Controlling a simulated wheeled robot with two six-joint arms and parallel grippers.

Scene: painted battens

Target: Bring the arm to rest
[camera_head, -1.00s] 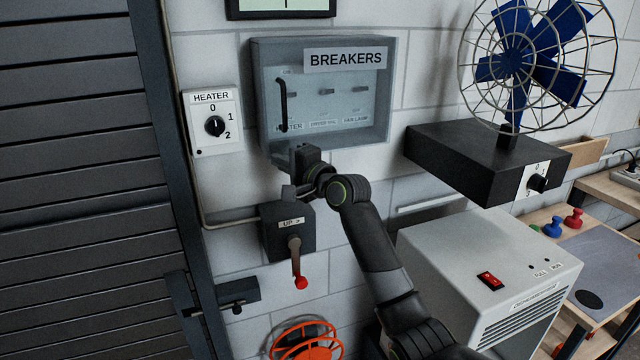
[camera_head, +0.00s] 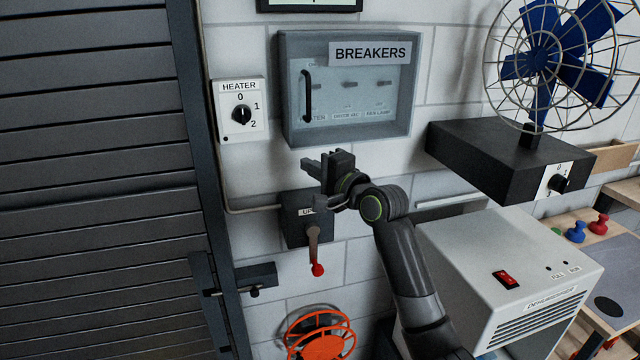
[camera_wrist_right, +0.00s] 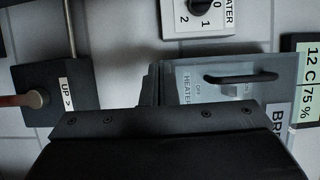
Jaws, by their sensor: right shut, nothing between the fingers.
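My right gripper (camera_head: 318,172) is shut and empty. In the head view it stands in front of the wall, below the breaker box (camera_head: 290,90) and just above the dark crank box (camera_head: 294,232) labelled "UP", part of which my arm hides. In the right wrist view, the gripper (camera_wrist_right: 150,88) shows at the lower middle, with the crank box (camera_wrist_right: 80,88) to the left and the breaker box (camera_wrist_right: 290,75) to the right. It seems to touch neither, though depth is hard to judge. The breaker box cover with its black handle (camera_head: 307,96) looks closed. My left gripper is not in view.
A heater dial (camera_head: 241,113) is on the wall at left, beside a dark shutter (camera_head: 90,180). A crank handle with a red knob (camera_head: 317,269) hangs below the crank box. At right are a caged fan (camera_head: 540,60) on a black box and a white dehumidifier (camera_head: 510,250).

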